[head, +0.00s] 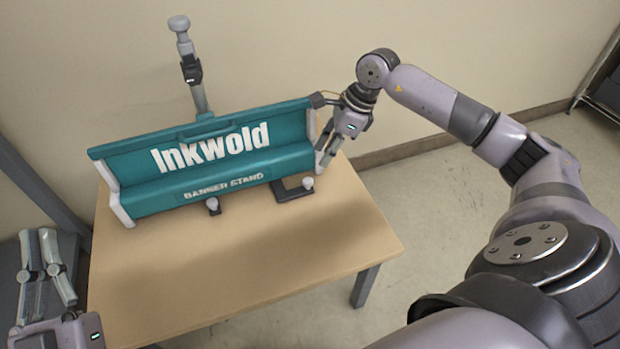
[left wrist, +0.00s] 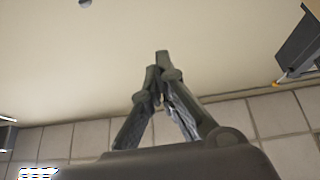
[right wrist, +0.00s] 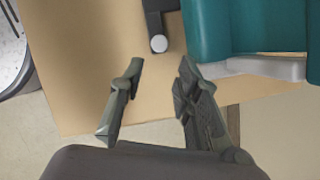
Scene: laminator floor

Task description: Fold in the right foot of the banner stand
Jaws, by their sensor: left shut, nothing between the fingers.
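The teal banner stand (head: 210,160), lettered "Inkwold", lies along the back of the wooden table, with grey-white end caps. Its right foot (head: 290,191) is a dark arm with a pale round knob, sticking out from the front near the right end. The right wrist view shows this foot (right wrist: 156,20) at the top, beside the teal body. The left foot (head: 212,205) shows only a short dark piece with a pale knob. My right gripper (head: 324,160) is open and empty at the stand's right end, pointing down. My left gripper (head: 46,265) is shut and empty, left of the table.
A pole with a clamp (head: 190,70) rises behind the stand, before the wall. The front of the table (head: 230,260) is bare. A grey frame (head: 45,190) stands left of the table. Open floor (head: 420,210) lies to the right.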

